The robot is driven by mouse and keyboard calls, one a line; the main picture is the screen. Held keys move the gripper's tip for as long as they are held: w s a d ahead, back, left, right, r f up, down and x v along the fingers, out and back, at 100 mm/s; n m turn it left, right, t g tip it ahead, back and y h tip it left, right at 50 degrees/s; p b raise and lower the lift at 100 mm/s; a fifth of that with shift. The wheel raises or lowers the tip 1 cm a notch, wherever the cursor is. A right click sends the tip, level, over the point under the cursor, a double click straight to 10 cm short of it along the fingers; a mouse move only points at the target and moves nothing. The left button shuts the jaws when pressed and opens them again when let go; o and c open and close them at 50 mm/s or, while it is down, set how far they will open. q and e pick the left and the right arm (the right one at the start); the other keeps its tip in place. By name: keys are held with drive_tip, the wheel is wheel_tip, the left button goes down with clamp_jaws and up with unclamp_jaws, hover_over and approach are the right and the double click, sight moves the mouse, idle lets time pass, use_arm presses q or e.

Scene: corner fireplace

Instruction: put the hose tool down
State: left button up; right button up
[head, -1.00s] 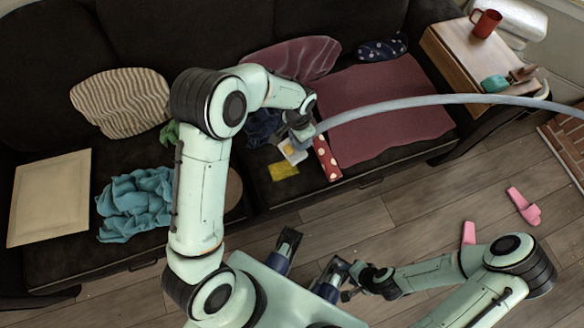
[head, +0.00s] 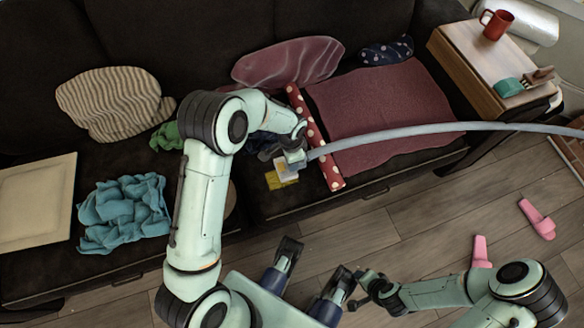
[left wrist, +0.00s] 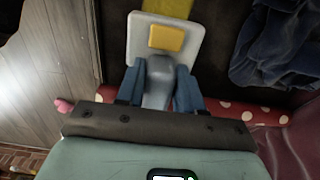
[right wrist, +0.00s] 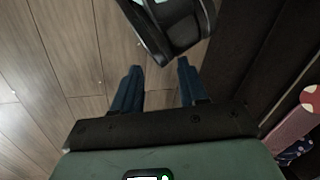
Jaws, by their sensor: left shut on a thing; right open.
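The hose tool (head: 286,172) is a pale, flat head with a yellow block on it, at the end of a long grey hose (head: 400,134) that arcs away to the right. My left gripper (head: 293,160) is shut on its neck, low over the front of the sofa seat. The left wrist view shows the head (left wrist: 138,48) beyond the fingers (left wrist: 158,82). The head partly covers a yellow cloth (head: 274,182); whether it touches the seat I cannot tell. My right gripper (head: 357,290) is open and empty over the floor, also in the right wrist view (right wrist: 156,82).
A red polka-dot roll (head: 330,165) lies just right of the tool, beside a maroon mat (head: 385,110). Blue cloth (head: 125,212) and a pale board (head: 36,200) are at left. A side table (head: 470,75) holds a red mug (head: 497,24). Pink slippers (head: 537,219) lie on the floor.

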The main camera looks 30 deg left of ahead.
use_arm(q)
drive_tip(key=shift+f+b, duration=0.6)
drive_tip(key=shift+f, duration=2.4)
use_arm(e)
drive_tip(key=shift+w+d+f+t, duration=0.2)
drive_tip(key=shift+w+d+f, duration=0.15)
drive_tip(key=shift+w, duration=0.25)
drive_tip(key=shift+w+d+f+t, duration=0.2)
drive_tip(key=shift+w+d+f, duration=0.05)
drive_tip(key=shift+w+f, duration=0.25)
drive_tip(key=shift+w, duration=0.1)
use_arm(q)
drive_tip(key=shift+f, duration=0.2)
drive_tip(key=o, duration=0.9)
drive_tip(key=shift+o, duration=0.2)
use_arm(e)
drive_tip(key=shift+w+h, duration=0.1)
drive_tip(key=shift+h, duration=0.2)
use_arm(q)
drive_tip(key=shift+r, duration=0.25)
wheel_tip(320, 180, up, 12)
drive_tip(key=p, duration=0.2)
drive_tip(key=shift+p, duration=0.4)
use_arm(e)
drive_tip(key=s+a+r+g, duration=0.1)
drive_tip(key=s+a+r, duration=0.1)
drive_tip(key=s+r, duration=0.1)
drive_tip(key=shift+s+r+y, duration=0.15)
drive_tip(key=shift+s+y, duration=0.25)
drive_tip(key=shift+s, duration=0.4)
